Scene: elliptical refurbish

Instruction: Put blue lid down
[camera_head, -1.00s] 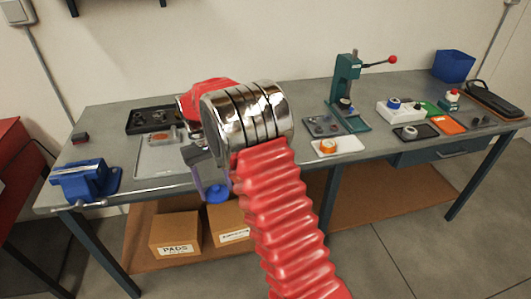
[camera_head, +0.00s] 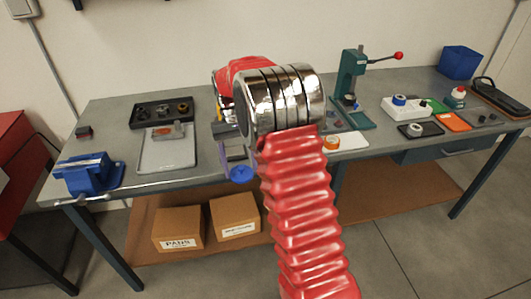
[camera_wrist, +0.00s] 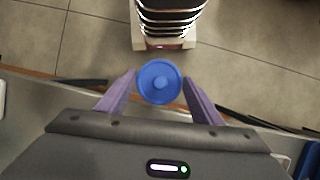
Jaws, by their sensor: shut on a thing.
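The blue lid (camera_wrist: 160,82) is a round blue disc with a raised rim and a small centre knob. My gripper (camera_wrist: 159,84) is shut on it, with one purple finger at each side. In the head view the blue lid (camera_head: 241,174) shows below my gripper (camera_head: 236,165), in front of the workbench's front edge. My red sleeved arm and chrome wrist hide much of the gripper and the bench middle behind it.
The grey workbench (camera_head: 105,122) carries a blue vise (camera_head: 88,176), a black parts tray (camera_head: 163,113), a light grey tray (camera_head: 168,153), a green press (camera_head: 352,80), a white block (camera_head: 392,108) and a blue bin (camera_head: 458,62). Cardboard boxes (camera_head: 178,229) stand on the lower shelf.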

